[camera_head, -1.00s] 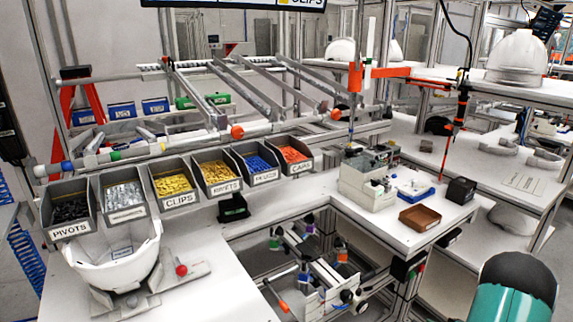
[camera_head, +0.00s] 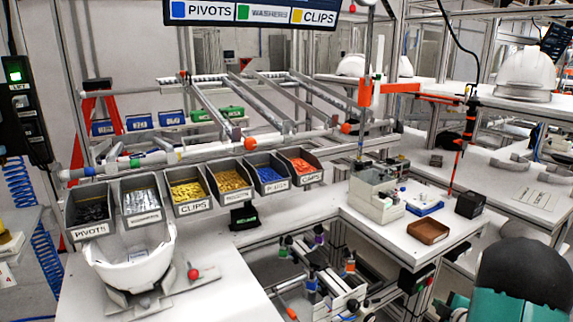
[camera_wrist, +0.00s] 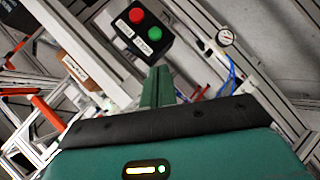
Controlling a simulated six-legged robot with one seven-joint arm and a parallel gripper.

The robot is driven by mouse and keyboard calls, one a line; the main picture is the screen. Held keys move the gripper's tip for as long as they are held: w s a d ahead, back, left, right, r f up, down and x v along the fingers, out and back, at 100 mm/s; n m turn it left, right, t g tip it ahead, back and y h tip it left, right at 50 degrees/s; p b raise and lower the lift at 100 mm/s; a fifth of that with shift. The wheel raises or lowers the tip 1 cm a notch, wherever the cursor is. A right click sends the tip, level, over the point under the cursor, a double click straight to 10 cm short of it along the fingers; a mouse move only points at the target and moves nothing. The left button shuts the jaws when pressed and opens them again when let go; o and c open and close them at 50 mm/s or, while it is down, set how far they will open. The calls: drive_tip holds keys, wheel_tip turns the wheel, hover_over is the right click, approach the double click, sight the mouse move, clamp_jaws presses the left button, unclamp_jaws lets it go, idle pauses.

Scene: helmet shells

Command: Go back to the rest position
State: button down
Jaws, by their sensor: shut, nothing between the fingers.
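My gripper (camera_wrist: 158,88) shows in the wrist view, its green fingers together with nothing between them. It points toward a dark control box (camera_wrist: 143,32) with a red and a green button, and I cannot tell the distance. In the head view only a black and teal part of my arm shows at the lower right; the fingers are out of that view. A white helmet shell (camera_head: 130,262) sits upside down on a stand at the left front of the bench.
A row of labelled bins (camera_head: 193,198) stands behind the shell. A grey machine (camera_head: 376,196), a brown tray (camera_head: 428,232) and a black box (camera_head: 469,204) stand on the right bench. Another white helmet (camera_head: 524,65) is at the far right. An overhead sign (camera_head: 250,13) hangs above.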

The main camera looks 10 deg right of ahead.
drive_tip(key=a+r+m+g+h, duration=0.25)
drive_tip(key=a+r+m, duration=0.45)
drive_tip(key=a+r, duration=1.05)
drive_tip(key=s+a+r+m+g+y, duration=0.1)
drive_tip(key=s+a+r+m, duration=0.1)
drive_tip(key=s+a+r, duration=0.4)
drive_tip(key=s+a, duration=0.3)
drive_tip(key=a, duration=0.1)
drive_tip(key=shift+m+g, duration=0.35)
drive_tip(key=shift+m, duration=0.05)
drive_tip(key=c, duration=1.8)
unclamp_jaws()
drive_tip(key=s+a+m+g+y, duration=0.1)
drive_tip(key=s+a+g+y, duration=0.1)
drive_tip(key=s+a, duration=1)
drive_tip(key=shift+s+a+m+y, duration=0.15)
drive_tip(key=shift+s+m+y, duration=0.15)
drive_tip(key=shift+s+y, duration=0.4)
drive_tip(key=o, duration=0.4)
drive_tip(key=shift+c, duration=0.2)
drive_tip(key=shift+o, duration=0.3)
drive_tip(key=shift+w, duration=0.1)
